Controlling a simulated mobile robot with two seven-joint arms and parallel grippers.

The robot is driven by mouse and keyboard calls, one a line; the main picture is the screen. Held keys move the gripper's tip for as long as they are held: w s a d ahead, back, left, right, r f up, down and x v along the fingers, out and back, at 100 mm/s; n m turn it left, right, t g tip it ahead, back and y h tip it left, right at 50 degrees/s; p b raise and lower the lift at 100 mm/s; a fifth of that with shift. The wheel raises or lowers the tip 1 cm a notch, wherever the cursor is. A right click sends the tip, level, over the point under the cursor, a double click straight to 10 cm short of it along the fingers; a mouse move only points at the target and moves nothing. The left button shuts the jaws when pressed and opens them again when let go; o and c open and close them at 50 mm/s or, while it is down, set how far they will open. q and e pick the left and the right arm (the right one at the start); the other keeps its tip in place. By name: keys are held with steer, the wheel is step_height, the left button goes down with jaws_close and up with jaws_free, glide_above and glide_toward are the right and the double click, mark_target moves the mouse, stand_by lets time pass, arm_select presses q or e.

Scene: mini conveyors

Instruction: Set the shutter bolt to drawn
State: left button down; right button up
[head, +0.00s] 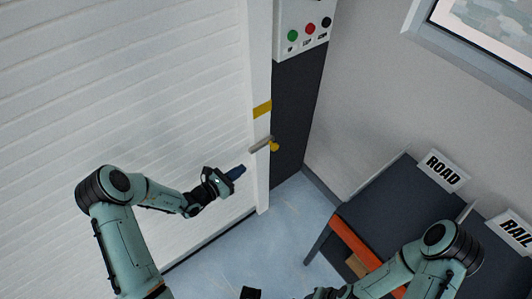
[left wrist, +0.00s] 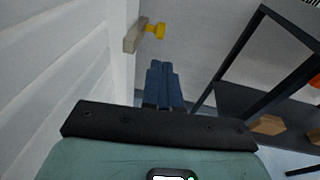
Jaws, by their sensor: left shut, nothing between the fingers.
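The shutter bolt (head: 261,145) is a short grey bar with a yellow knob (head: 274,147), set on the white door-side post below a yellow band. In the left wrist view the bolt's grey bar (left wrist: 135,36) and yellow knob (left wrist: 155,31) show ahead, above the fingertips. My left gripper (head: 241,169) has its blue fingers together and empty, to the lower left of the bolt and apart from it. The fingers also show shut in the left wrist view (left wrist: 160,66). My right arm is at the lower right; its fingers cannot be made out.
The white slatted shutter (head: 130,80) fills the left. A control box (head: 305,25) with green, red and black buttons is above the bolt. A dark table (head: 385,200) with ROAD and RAIL signs stands at the right. The blue floor between is clear.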

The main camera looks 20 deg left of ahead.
mark_target(272, 149)
arm_select(q)
steer(key=p+x, duration=0.1)
steer(key=x, duration=1.2)
steer(key=shift+w+d+p, duration=0.1)
steer(key=shift+w+p, duration=0.1)
steer(key=shift+p, duration=0.15)
arm_select(e)
steer(key=shift+w+r, duration=0.35)
steer(key=shift+r, duration=0.2)
steer(key=shift+w+r, duration=0.3)
steer(key=shift+r, duration=0.2)
steer(key=shift+f, duration=0.1)
